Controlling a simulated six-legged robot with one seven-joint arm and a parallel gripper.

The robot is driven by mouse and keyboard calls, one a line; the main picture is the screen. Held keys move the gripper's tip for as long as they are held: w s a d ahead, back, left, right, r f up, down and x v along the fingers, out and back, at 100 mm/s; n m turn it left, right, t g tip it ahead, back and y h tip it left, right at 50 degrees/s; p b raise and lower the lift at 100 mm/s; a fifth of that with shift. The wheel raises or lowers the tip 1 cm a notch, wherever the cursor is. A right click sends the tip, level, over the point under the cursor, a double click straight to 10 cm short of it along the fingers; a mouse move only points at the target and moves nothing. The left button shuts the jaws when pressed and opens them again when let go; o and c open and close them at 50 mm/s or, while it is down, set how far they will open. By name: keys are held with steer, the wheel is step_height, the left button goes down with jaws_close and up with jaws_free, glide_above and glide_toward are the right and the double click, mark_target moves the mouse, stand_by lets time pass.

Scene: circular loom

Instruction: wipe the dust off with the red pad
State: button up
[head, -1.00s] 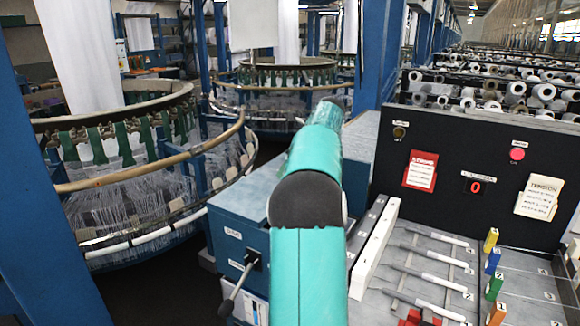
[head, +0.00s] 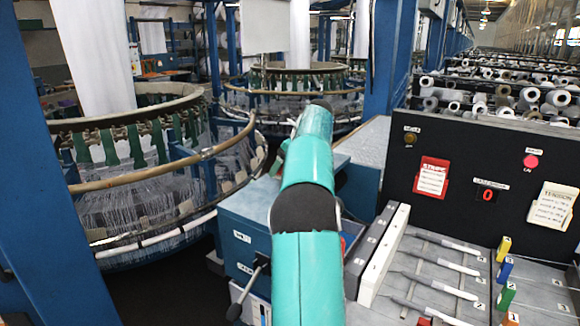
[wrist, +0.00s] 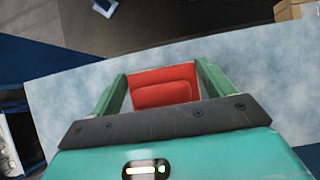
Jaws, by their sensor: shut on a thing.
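The red pad (wrist: 162,93) is between the two green fingers of my gripper (wrist: 162,74) in the wrist view, and the fingers are shut on it. Around it is a pale blue-grey flat top (wrist: 75,92) with a mottled, cloudy look that may be dust. I cannot tell whether the pad touches this top or hangs just above it.
A black control panel (head: 455,160) stands at the right, above a grey tray with white-handled tools (head: 440,262) and coloured blocks (head: 504,268). A blue cabinet with a lever (head: 250,285) is beside my arm. Circular looms (head: 140,180) fill the left; a blue post (head: 385,60) stands behind.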

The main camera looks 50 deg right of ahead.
steer(key=shift+w, duration=0.55)
steer(key=shift+r, duration=0.1)
steer(key=shift+r, duration=2.95)
